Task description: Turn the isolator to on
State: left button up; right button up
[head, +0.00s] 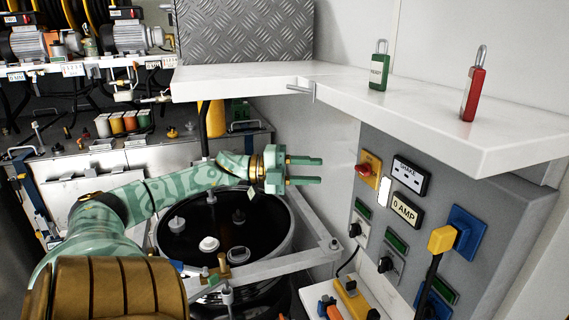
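A grey control panel (400,260) stands on the right under a white shelf. At its upper left is a red knob on a yellow plate (368,169), which looks like the isolator; its exact setting is too small to read. My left gripper (317,170) is to the left of the yellow plate, level with it in the picture and apart from it. Its two fingers point right, are spread, and have nothing between them. My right gripper is not in view.
The white shelf (420,108) overhangs the panel and carries a green padlock (379,70) and a red padlock (473,92). A yellow plug (441,240) with a black cable sticks out of the panel. A dark round tank (220,225) in a metal frame lies below my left arm.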

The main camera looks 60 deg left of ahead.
pick_arm(q)
jog(key=v, duration=0.5)
jog(key=shift+s+a, duration=0.2)
jog(key=shift+s, duration=0.1)
jog(key=shift+f, duration=0.1)
